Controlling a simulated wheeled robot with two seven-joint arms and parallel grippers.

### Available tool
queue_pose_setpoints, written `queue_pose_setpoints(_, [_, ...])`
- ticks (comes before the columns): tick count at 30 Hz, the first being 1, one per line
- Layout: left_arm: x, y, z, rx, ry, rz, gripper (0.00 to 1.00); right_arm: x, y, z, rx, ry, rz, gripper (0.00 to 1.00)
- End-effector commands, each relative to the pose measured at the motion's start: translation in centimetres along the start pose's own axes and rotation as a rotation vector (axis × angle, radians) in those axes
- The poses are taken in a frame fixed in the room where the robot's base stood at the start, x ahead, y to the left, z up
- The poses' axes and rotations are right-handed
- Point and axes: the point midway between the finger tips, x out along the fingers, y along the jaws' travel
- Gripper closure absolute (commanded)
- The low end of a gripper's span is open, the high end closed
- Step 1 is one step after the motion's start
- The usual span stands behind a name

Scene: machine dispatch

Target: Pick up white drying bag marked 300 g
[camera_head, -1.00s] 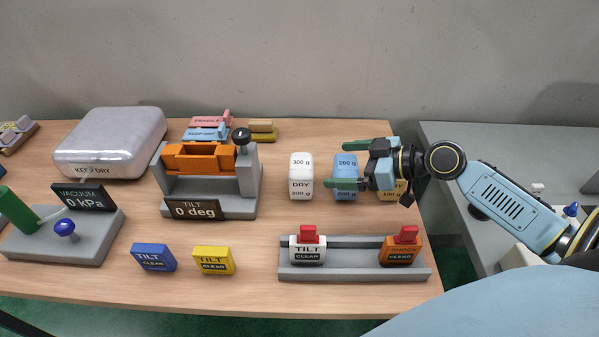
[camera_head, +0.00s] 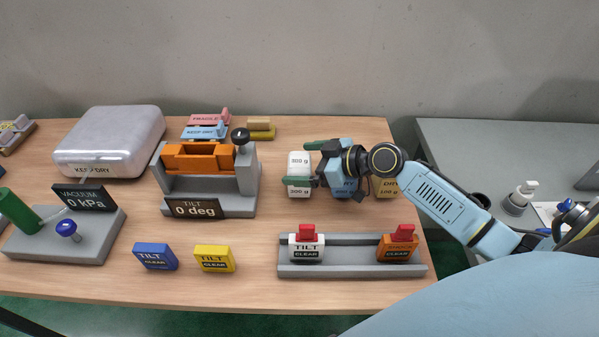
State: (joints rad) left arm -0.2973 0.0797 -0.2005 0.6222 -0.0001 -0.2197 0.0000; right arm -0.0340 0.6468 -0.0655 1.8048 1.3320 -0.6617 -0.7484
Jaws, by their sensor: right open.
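The white drying bag marked 300 g (camera_head: 299,161) stands upright on the wooden table, right of the tilt stand. My right gripper (camera_head: 299,165) is open at the bag. One green finger shows above and behind the bag's top, and the other crosses its front, hiding part of the label. I cannot tell whether the fingers touch it. The blue bag (camera_head: 345,187) stands just right of it, partly hidden by the gripper. The yellow bag (camera_head: 387,187) stands further right, partly behind my wrist. My left gripper is not in view.
The orange tilt stand (camera_head: 210,207) is left of the bags. A grey rail (camera_head: 350,270) with white and orange tilt and shock blocks lies in front. Blue (camera_head: 155,256) and yellow (camera_head: 214,258) blocks lie front left. A grey side table (camera_head: 470,140) stands at right.

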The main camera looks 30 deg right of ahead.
Motion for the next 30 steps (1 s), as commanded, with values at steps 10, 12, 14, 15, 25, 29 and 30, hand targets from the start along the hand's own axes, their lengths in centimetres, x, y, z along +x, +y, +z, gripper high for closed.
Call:
queue_pose_setpoints(10, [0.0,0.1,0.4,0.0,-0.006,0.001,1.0,0.0,0.0,0.0,-0.001,0.0,0.0,0.29])
queue_pose_setpoints(12, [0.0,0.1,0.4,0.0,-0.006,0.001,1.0,-0.1,0.0,0.0,-0.001,0.001,0.001,0.34])
queue_pose_setpoints(14, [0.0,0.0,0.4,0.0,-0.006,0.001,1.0,-0.1,0.0,0.0,-0.001,0.001,0.001,0.34])
queue_pose_setpoints(15, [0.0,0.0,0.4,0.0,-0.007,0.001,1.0,-0.1,0.0,0.0,-0.001,0.001,0.001,0.34])
queue_pose_setpoints(25, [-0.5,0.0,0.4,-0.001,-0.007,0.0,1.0,-1.4,0.1,-3.3,-0.008,0.004,0.001,0.34])
queue_pose_setpoints(29, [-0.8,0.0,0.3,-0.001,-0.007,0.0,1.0,-2.4,0.1,-5.8,-0.007,0.003,0.001,0.34])
queue_pose_setpoints(30, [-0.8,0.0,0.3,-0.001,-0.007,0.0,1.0,-2.7,0.1,-6.5,-0.008,0.004,0.001,0.34])
